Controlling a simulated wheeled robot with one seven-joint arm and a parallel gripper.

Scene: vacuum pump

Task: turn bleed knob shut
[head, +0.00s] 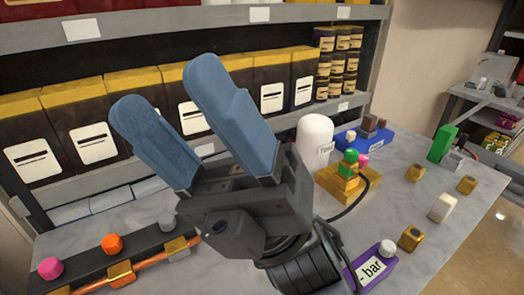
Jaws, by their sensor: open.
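My gripper (167,86) is raised in the middle of the head view, with its two blue fingers apart and nothing between them. It hides part of the counter behind it. Several knobs are in view and I cannot tell which is the bleed knob. A pink knob (50,268), an orange knob (112,244) and a grey knob (167,222) stand along a dark rail at lower left. A green knob (349,156) tops a stack on a gold block (336,192), right of my gripper. A white cylinder (315,138) with a partly hidden label stands behind it.
A purple box (372,268) marked "- bar" sits at the front right, by a black cable. A blue tray (375,141) and several small gold blocks are on the counter (400,205). Shelves of boxes (105,95) stand close behind.

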